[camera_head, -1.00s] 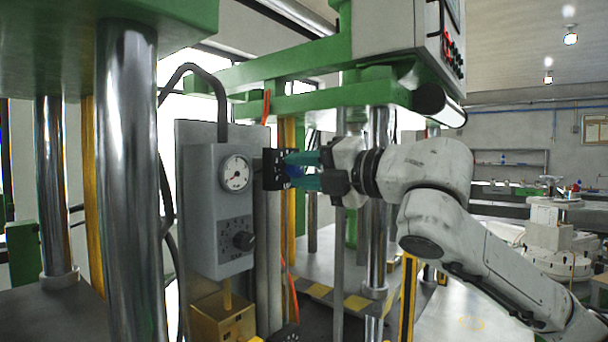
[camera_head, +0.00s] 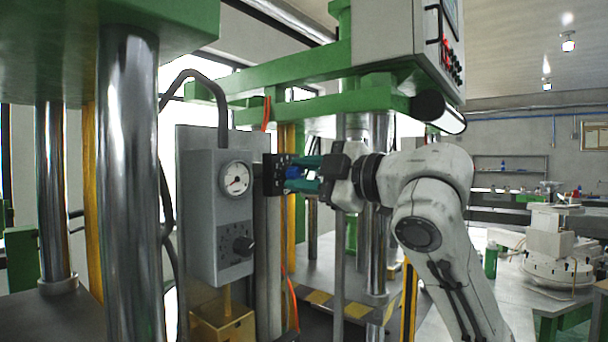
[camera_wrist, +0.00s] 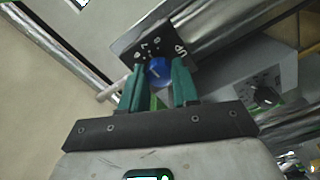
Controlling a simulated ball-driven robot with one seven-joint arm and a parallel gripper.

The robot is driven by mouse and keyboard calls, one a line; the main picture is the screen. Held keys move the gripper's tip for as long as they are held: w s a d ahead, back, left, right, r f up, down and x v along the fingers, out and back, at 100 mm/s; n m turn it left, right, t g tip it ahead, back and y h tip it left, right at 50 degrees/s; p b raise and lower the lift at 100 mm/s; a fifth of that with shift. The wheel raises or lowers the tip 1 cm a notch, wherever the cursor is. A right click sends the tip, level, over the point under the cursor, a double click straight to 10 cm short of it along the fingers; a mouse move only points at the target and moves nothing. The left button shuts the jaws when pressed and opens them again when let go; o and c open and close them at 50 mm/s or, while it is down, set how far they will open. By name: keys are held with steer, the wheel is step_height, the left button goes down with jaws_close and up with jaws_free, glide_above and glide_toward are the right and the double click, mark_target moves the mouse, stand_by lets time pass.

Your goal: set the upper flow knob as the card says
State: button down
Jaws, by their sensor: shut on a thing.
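A blue knob (camera_head: 292,173) sits on a black plate (camera_head: 270,174) with white marks, beside the grey box. The wrist view shows the blue knob (camera_wrist: 157,68) with a pale pointer line, and the marked plate (camera_wrist: 143,42) behind it. My gripper (camera_head: 298,174) is shut on the blue knob, with a teal finger on either side in the wrist view (camera_wrist: 160,82). The fingers hide parts of the knob and some marks. The exact setting is too small to read. I cannot make out a card with a setting.
The grey box (camera_head: 205,220) carries a round gauge (camera_head: 236,179) and a black knob (camera_head: 243,246), left of my gripper. Steel columns (camera_head: 128,190) and green beams (camera_head: 300,108) stand close around. A grey control box (camera_head: 385,35) hangs above my arm.

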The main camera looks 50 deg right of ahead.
steer(key=shift+f+m, duration=0.1)
steer(key=shift+m, duration=0.4)
steer(key=c, duration=0.8)
jaws_free()
steer(key=s+b, duration=0.1)
steer(key=s, duration=0.4)
steer(key=s+b, duration=0.1)
steer(key=s, duration=0.4)
steer(key=shift+s+d, duration=0.2)
steer(key=shift+s, duration=0.2)
